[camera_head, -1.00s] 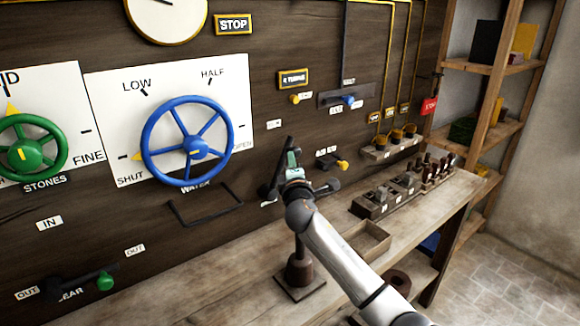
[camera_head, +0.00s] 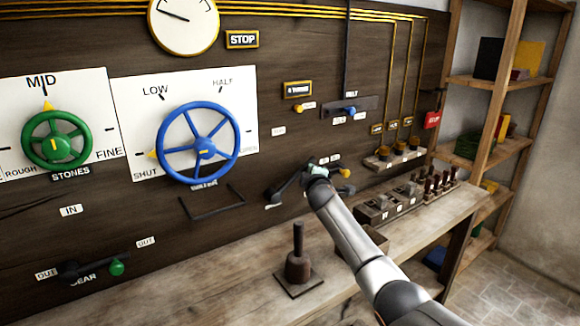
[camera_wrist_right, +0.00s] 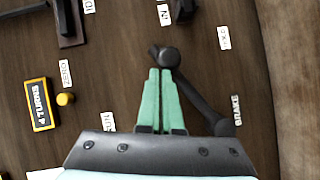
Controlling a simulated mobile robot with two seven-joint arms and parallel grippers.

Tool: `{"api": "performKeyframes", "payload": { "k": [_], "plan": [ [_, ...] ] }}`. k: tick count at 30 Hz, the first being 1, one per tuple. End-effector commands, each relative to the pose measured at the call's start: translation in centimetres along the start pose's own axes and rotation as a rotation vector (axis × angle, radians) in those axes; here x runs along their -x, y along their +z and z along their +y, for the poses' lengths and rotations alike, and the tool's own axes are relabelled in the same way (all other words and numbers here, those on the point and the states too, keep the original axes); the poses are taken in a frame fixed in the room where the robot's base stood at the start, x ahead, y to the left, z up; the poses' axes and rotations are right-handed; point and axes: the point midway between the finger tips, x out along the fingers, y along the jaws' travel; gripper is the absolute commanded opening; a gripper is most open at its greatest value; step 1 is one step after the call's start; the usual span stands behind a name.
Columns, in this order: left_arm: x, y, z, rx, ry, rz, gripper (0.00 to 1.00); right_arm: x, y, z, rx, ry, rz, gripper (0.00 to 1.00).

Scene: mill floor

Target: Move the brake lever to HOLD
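The brake lever (camera_wrist_right: 200,98) is a dark bar with a round knob, mounted on the wall panel. In the right wrist view its pivot is beside the BRAKE label (camera_wrist_right: 237,110). The bar slants between the label at lower left (camera_wrist_right: 108,122) and the one at upper right, which seems to read HOLD (camera_wrist_right: 224,37). My right gripper (camera_wrist_right: 161,70) has its green fingers together, with the tips at or close to the knob and nothing visible between them. In the head view the lever (camera_head: 286,184) is partly hidden behind my right gripper (camera_head: 308,172). My left gripper is out of view.
A blue handwheel (camera_head: 204,150) and a green handwheel (camera_head: 55,146) are on the panel at left. A yellow knob (camera_head: 345,173) is close right of my gripper. A dark upright post (camera_head: 298,262) stands on the bench below. Shelves (camera_head: 490,80) are at right.

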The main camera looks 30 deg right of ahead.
Motion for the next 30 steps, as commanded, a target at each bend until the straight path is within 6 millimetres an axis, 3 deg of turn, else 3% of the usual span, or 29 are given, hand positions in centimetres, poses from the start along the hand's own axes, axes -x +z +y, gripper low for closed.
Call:
{"api": "performKeyframes", "payload": {
  "k": [6, 12, 30],
  "plan": [
    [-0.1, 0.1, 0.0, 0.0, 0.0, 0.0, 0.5, -1.1, 1.9, -1.5, -0.113, -0.068, -0.003, 0.0],
    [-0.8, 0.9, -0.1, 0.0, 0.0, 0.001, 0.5, -1.7, 3.0, -3.4, -0.104, -0.065, -0.004, 0.0],
    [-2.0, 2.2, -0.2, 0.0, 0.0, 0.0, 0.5, -2.2, 3.6, -5.5, -0.104, -0.065, -0.001, 0.0]
  ]
}}
